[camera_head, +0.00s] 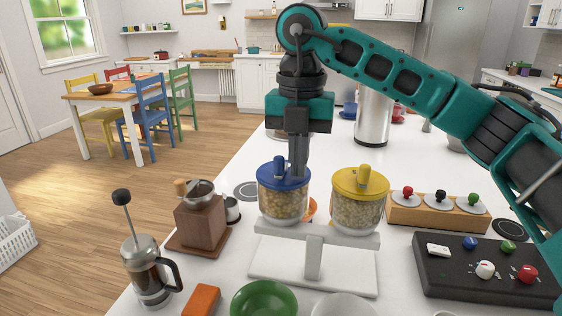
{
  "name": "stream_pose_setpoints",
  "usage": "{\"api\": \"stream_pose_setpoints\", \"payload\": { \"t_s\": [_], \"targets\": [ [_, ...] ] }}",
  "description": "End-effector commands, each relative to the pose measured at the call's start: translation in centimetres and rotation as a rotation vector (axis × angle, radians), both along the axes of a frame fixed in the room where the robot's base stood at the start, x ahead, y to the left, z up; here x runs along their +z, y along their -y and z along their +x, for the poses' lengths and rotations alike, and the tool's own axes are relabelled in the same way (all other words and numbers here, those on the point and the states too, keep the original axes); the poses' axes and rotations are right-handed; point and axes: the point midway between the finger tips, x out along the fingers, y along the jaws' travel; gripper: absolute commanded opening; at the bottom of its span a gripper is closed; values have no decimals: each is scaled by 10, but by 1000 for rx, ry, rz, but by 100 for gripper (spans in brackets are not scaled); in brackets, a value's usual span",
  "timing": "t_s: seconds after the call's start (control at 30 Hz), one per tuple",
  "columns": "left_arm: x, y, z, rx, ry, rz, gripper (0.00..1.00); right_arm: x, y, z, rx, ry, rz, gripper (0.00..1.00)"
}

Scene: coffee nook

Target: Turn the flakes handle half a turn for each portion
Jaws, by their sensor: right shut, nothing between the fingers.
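Two clear jars of cereal-like food stand side by side on a white stand (260,262). The left jar (285,206) has a blue lid with a blue handle (280,168) on top. The right jar (357,215) has a yellow lid with a yellow handle (364,175). I cannot tell for certain which holds the flakes. My right gripper (299,174) points down, shut and empty, at the blue lid just right of the blue handle. I cannot tell if it touches the handle. My left gripper is not in view.
A green bowl (264,301) and a white bowl (344,305) stand in front of the stand. A coffee grinder (199,220) and French press (151,270) are at left. A knob rack (437,217) and black control panel (450,266) are at right.

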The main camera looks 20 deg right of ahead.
Motion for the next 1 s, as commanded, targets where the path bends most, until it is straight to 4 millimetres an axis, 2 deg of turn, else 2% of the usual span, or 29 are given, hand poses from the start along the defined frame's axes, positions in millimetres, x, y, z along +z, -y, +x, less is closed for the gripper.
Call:
{"api": "stream_pose_setpoints", "payload": {
  "t_s": [0.17, 1.0],
  "targets": [
    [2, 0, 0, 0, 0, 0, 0, 5, 2, 1, 0, 1, 0, 0],
    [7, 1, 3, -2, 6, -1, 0, 68, 2, 0, 0, 1, -1, 0]
  ]
}}
